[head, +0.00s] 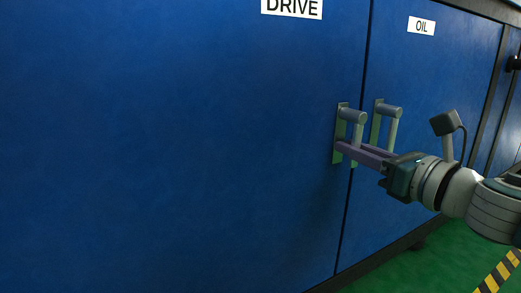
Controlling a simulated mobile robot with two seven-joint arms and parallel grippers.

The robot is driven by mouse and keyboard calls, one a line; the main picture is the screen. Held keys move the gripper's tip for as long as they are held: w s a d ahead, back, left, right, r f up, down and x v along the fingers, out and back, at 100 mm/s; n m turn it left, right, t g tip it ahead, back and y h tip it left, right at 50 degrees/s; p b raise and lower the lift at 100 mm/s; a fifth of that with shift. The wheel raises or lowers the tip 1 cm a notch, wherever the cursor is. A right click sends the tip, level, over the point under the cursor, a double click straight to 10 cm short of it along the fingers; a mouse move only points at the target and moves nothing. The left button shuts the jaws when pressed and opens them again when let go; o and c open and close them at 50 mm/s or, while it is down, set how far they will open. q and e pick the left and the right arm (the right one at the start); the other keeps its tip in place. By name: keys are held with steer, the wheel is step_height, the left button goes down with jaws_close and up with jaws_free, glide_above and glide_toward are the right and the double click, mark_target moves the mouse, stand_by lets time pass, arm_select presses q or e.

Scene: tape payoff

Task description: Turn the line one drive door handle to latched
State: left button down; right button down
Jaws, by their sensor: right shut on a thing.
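The blue drive door (190,150) fills the left and middle of the head view, under a white DRIVE label (292,6). Its handle (351,116) is near the door's right edge: a pale green plate, a grey round hub and a lever that hangs down from it. My right gripper (352,152) comes in from the right, with its purple fingers shut on the lower part of the lever. My left gripper is not in view.
The oil door (440,90) adjoins on the right, with its OIL label (421,26). Its similar handle (389,112) hangs down close behind my right fingers. Green floor (440,265) with a yellow and black stripe (503,272) lies at lower right.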

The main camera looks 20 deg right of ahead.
stand_by(0.3)
steer(key=c, duration=0.8)
jaws_free()
steer(key=s+p, duration=0.2)
steer(key=s, duration=0.8)
steer(key=shift+d, duration=0.45)
